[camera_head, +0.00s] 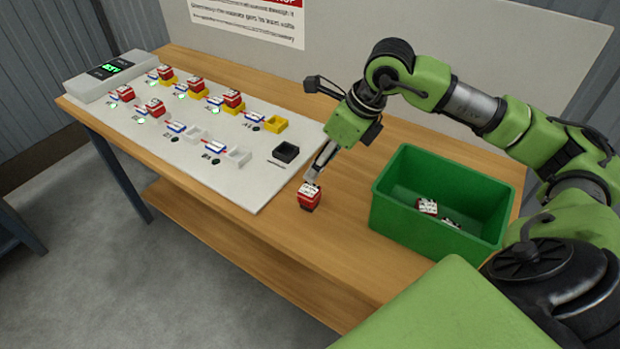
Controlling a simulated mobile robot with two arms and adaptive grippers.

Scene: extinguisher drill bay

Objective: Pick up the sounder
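A red block with a white top (309,198), which looks like the sounder, is at the bare wooden strip between the white board and the green bin. My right gripper (311,184) points down at it from above, its fingertips at the block's top. I cannot tell whether the fingers are closed on it, or whether it rests on the table or hangs just above it. My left gripper is not in view.
The green bin (400,229) holds a red and white block (427,206) and another small piece. The white board (255,195) carries several red blocks, yellow, white and black sockets, and a grey display box (90,84). Bare wooden table (335,240) lies in front.

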